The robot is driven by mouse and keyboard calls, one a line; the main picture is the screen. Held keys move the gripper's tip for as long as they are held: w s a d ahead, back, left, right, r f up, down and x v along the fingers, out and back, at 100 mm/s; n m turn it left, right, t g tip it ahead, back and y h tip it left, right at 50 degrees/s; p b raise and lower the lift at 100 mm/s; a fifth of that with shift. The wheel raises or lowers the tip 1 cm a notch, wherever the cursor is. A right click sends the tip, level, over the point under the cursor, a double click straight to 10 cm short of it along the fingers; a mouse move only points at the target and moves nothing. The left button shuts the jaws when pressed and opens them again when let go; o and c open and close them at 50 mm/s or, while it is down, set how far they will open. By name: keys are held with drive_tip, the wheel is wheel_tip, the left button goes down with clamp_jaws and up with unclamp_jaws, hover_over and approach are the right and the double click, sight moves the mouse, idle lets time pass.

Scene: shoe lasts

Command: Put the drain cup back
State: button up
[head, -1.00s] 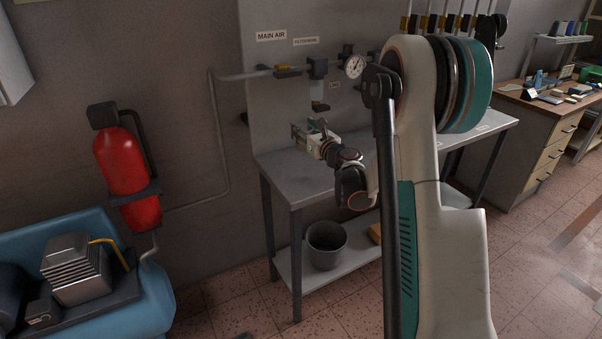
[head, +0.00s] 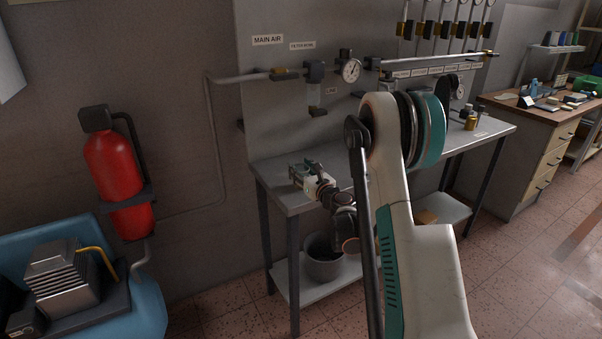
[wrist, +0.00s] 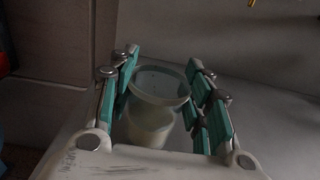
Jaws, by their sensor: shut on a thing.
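A pale, translucent cup (wrist: 158,84) sits between my fingers in the wrist view, its round rim facing up and its lower part cloudy. My gripper (wrist: 162,68) is shut on it, with teal pads on both sides. In the head view my gripper (head: 304,174) is over the front left part of the grey bench (head: 283,199); the cup cannot be made out clearly there. The filter unit (head: 314,72) hangs on the wall panel behind, with a clear bowl (head: 314,94) and a dark part below it.
A pressure gauge (head: 351,70) and pipes are on the panel above the bench. A grey bucket (head: 322,266) stands on the lower shelf. A red extinguisher (head: 113,165) and blue tank (head: 150,298) are at left.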

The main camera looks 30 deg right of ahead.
drive_tip(key=shift+f, duration=0.1)
drive_tip(key=o, duration=1.2)
